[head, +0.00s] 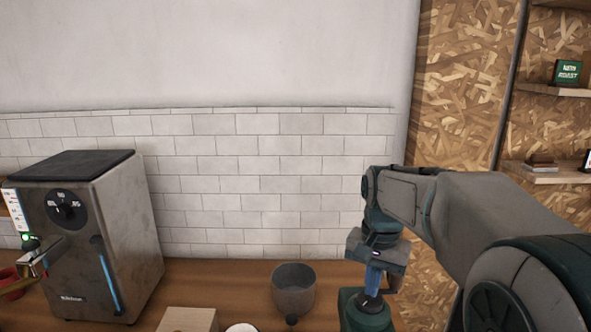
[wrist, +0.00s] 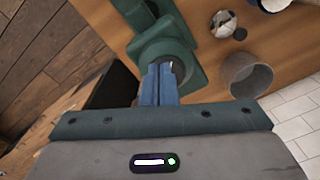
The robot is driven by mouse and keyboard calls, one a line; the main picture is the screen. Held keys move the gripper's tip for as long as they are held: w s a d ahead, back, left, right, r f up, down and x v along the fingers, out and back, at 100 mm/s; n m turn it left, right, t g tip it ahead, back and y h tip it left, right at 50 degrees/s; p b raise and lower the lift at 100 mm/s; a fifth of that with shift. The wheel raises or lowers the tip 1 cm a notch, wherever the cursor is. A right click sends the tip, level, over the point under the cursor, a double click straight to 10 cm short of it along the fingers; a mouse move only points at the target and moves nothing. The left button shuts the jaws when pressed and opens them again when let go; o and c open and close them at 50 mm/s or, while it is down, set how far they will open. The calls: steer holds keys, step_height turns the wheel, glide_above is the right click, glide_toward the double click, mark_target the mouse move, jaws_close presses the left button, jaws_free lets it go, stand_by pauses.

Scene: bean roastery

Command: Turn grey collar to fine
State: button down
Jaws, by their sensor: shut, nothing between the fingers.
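My gripper (head: 373,283) points down over a dark green machine (head: 352,313) at the right of the counter, its blue fingers shut. In the wrist view the blue fingers (wrist: 163,75) reach to the rounded part of the green machine (wrist: 188,33). A dark grey round piece shows under the fingertips in the head view, and a small grey patch shows there in the wrist view. I cannot tell if either is the grey collar, or if the fingers touch it. No fine or coarse mark can be read.
A grey cup (head: 293,291) stands left of the green machine; it also shows in the wrist view (wrist: 246,75). A metal machine with a black dial (head: 90,235) stands at the left. A wooden block (head: 188,320) lies at the counter's front. A tiled wall (head: 260,180) is behind.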

mark_target(362, 322)
steer(key=f+b, duration=0.1)
steer(key=f, duration=0.1)
steer(key=f+b, duration=0.4)
steer(key=f, duration=0.1)
steer(key=shift+w, duration=0.35)
steer(key=shift+w+r, duration=0.15)
stand_by(0.5)
steer(key=shift+w+a, duration=0.15)
steer(key=shift+a, duration=0.1)
stand_by(0.4)
steer(key=shift+s+a, duration=0.1)
steer(key=shift+s, duration=0.2)
steer(key=shift+r+p, duration=0.15)
steer(key=shift+p, duration=0.2)
step_height(362, 322, up, 6)
steer(key=p, duration=0.4)
steer(key=shift+p, duration=0.3)
